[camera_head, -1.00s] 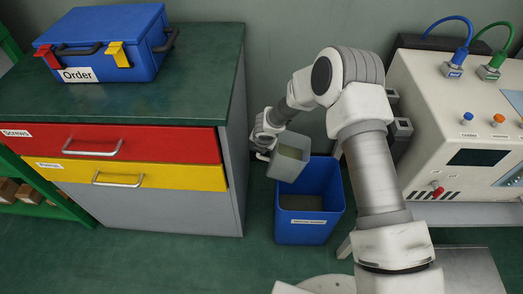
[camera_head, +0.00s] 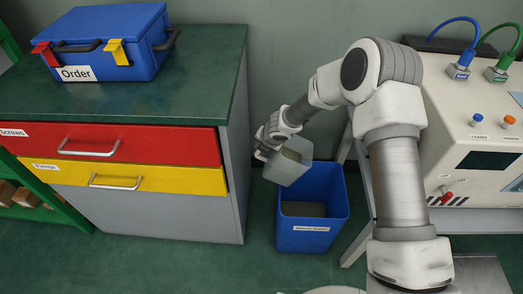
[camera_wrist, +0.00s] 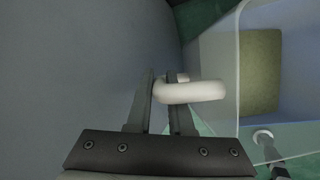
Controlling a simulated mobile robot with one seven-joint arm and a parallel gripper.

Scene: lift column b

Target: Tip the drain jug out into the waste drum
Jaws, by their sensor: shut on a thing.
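The drain jug (camera_head: 290,165) is a translucent pale grey vessel in the head view, tilted, above the rear left part of the waste drum's opening. Dull olive contents show inside it. The waste drum (camera_head: 310,238) is an open blue bin with a white label, standing on the floor with a grey-brown surface inside. My gripper (camera_head: 264,150) is at the jug's left side. In the wrist view my gripper (camera_wrist: 163,95) is shut on the jug's white handle (camera_wrist: 195,93). The jug's clear wall (camera_wrist: 222,100) lies to the right, with an olive patch seen through it.
A drawer cabinet (camera_head: 120,205) stands close left of the jug and drum, its grey side near my gripper. A blue case (camera_head: 105,40) sits on top. A beige machine (camera_head: 475,110) stands at the right. Green floor shows in front of the drum.

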